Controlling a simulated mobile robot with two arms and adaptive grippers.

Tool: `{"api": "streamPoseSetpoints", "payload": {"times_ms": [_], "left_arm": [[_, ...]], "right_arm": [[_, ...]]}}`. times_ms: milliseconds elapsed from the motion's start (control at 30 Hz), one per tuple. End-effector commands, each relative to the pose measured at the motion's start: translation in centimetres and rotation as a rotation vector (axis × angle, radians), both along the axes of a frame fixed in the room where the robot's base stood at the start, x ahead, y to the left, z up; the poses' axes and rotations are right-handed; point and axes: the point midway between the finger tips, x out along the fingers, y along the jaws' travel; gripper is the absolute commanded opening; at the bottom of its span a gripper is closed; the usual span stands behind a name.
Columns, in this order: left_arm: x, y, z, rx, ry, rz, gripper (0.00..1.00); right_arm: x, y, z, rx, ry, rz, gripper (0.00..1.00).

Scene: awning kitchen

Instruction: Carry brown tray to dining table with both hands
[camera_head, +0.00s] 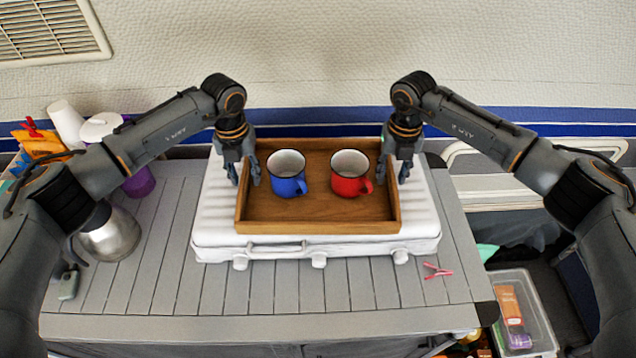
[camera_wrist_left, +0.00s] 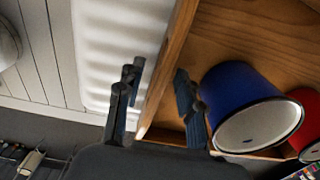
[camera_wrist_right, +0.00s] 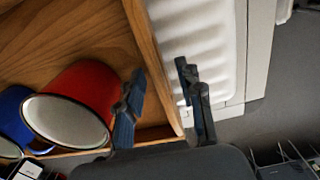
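The brown wooden tray (camera_head: 318,227) rests on a white case and holds a blue mug (camera_head: 286,184) and a red mug (camera_head: 350,185). My left gripper (camera_head: 249,178) is at the tray's left wall. In the left wrist view its fingers are apart, one on each side of the wall (camera_wrist_left: 168,70), the inner one close to the blue mug (camera_wrist_left: 226,85). My right gripper (camera_head: 393,177) is at the right wall. In the right wrist view its fingers are apart, on either side of the wall (camera_wrist_right: 147,50), the inner one close to the red mug (camera_wrist_right: 95,88).
The white case (camera_head: 215,220) lies on a grey slatted table (camera_head: 130,270). A metal kettle (camera_head: 112,238), a purple container (camera_head: 139,182) and white cups (camera_head: 66,122) stand at the left. A pink clothespin (camera_head: 437,271) lies right. A clear bin (camera_head: 522,310) is beyond the right edge.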

Motion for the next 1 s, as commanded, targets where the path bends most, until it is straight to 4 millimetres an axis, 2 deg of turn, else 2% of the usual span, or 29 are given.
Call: {"api": "streamPoseSetpoints", "payload": {"times_ms": [267, 433, 1000], "left_arm": [[0.00, 0.01, -0.07, 0.000, 0.000, 0.000, 0.35], [0.01, 0.01, -0.04, 0.000, 0.000, 0.000, 0.00], [0.08, -0.02, 0.31, -0.001, -0.002, 0.000, 0.00]], "right_arm": [[0.00, 0.02, -0.06, 0.000, 0.000, 0.000, 0.35], [0.01, 0.03, -0.04, 0.001, 0.000, 0.000, 0.00], [0.07, 0.05, 0.27, 0.002, -0.002, 0.000, 0.00]]}}
